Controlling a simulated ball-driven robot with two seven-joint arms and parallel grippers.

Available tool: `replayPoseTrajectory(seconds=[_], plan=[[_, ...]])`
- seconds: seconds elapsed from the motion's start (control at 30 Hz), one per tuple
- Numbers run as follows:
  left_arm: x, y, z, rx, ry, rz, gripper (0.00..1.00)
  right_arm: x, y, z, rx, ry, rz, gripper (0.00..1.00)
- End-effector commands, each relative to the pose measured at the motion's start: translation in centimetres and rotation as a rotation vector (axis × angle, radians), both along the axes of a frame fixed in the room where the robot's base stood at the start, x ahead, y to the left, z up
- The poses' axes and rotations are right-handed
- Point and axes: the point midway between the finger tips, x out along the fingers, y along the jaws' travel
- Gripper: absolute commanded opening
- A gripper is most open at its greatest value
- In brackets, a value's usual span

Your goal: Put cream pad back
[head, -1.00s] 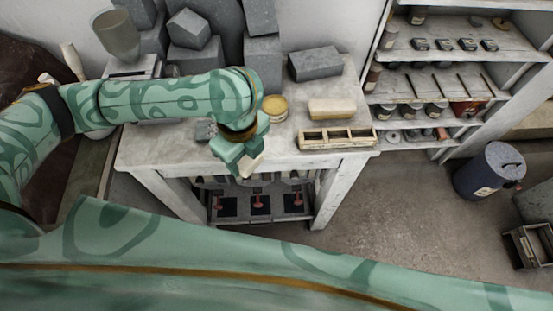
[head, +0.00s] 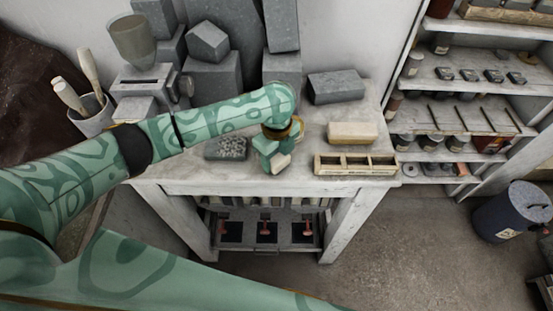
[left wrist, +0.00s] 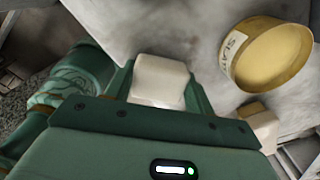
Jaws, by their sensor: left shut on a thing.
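The cream pad (left wrist: 159,82) is a small pale block held between the fingers of my left gripper (left wrist: 158,95) in the left wrist view. In the head view the left gripper (head: 274,152) is over the front part of the worktable, shut on the pad (head: 281,163), which shows just below it. A wooden tray with several compartments (head: 356,172) lies to the right of the gripper, apart from it. A larger cream block (head: 352,132) lies behind the tray. My right gripper is not in view.
A round labelled tin (left wrist: 270,55) shows near the gripper in the left wrist view. Grey stone blocks (head: 213,72) stand at the back. Shelves (head: 470,85) and a dark bin (head: 514,211) are at right.

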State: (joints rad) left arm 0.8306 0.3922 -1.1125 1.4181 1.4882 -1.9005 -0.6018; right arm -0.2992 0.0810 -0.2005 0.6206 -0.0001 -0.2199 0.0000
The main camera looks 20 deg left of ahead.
Motion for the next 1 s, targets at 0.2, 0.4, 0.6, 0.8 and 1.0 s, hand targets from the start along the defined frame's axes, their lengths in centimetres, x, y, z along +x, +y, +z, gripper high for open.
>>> replayPoseTrajectory(seconds=[0.2,0.4,0.6,0.8,1.0], plan=[[0.1,0.0,-0.7,-0.001,-0.003,0.0,0.28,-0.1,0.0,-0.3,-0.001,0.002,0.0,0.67],[0.0,0.0,-1.0,0.0,-0.001,0.001,0.28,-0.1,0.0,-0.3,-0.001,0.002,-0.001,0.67],[0.0,0.0,-1.1,0.0,-0.002,0.001,0.75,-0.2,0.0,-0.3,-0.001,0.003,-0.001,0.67],[0.1,0.0,-0.9,0.0,-0.004,0.001,0.75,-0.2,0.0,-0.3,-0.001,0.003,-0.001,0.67],[0.1,0.0,2.1,0.001,-0.006,-0.001,0.75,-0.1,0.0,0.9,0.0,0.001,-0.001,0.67]])
